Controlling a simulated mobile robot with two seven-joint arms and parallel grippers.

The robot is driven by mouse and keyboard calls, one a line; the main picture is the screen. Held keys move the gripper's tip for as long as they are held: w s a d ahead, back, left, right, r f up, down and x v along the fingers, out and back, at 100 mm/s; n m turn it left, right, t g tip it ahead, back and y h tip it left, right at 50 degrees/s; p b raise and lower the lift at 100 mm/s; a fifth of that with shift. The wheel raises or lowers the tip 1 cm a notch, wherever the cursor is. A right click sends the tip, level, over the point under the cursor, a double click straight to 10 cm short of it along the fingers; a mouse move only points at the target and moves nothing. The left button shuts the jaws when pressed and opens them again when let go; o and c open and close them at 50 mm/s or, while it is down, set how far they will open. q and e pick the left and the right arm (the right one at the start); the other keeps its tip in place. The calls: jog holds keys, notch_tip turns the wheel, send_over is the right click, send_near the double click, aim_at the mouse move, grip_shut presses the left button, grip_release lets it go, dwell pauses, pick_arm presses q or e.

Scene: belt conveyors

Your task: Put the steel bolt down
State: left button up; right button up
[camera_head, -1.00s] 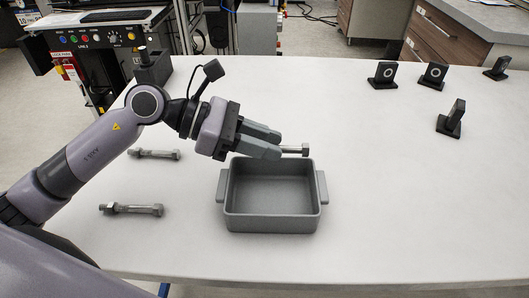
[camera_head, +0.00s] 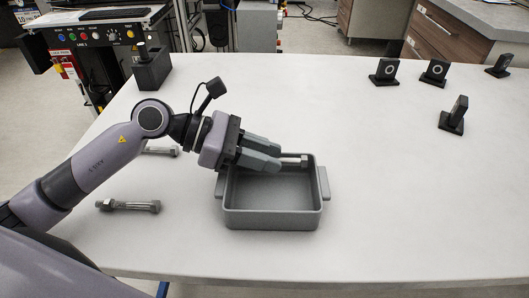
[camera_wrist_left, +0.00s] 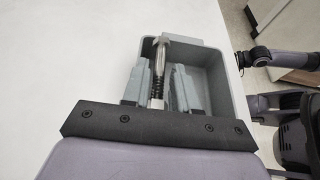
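My left gripper (camera_head: 262,156) is over the left and far part of the grey tray (camera_head: 273,219). Its fingers are closed around a steel bolt (camera_head: 293,161), whose head end sticks out to the right, level with the tray's far rim. In the left wrist view the bolt (camera_wrist_left: 158,77) lies between the two fingers, with the tray (camera_wrist_left: 226,88) beneath. Whether the bolt touches the tray cannot be told. The tray looks empty otherwise. My right gripper is not seen.
A bolt (camera_head: 128,206) lies on the table left of the tray; another (camera_head: 162,151) is partly hidden by my left arm. Several black stands (camera_head: 384,72) are at the back right, and a black holder (camera_head: 151,71) at the back left. The table right of the tray is clear.

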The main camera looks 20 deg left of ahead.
pick_arm(q)
jog(key=o, duration=0.4)
jog(key=shift+c, duration=0.2)
jog(key=shift+r, duration=0.15)
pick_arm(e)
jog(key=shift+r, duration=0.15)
pick_arm(q)
jog(key=shift+r+p, duration=0.65)
jog(key=shift+p, duration=0.2)
jog(key=v, duration=0.2)
jog(key=b+v, duration=0.1)
jog(key=v, duration=0.3)
jog(key=shift+s+a+f+b, duration=0.1)
jog(key=shift+a+f+b, duration=0.2)
jog(key=shift+a, duration=0.1)
jog(key=shift+b+v, duration=0.45)
jog(key=shift+v, duration=2.25)
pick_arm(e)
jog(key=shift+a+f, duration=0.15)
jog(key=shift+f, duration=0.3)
pick_arm(q)
jog(key=shift+s+d+r, duration=0.1)
jog(key=shift+r, duration=0.05)
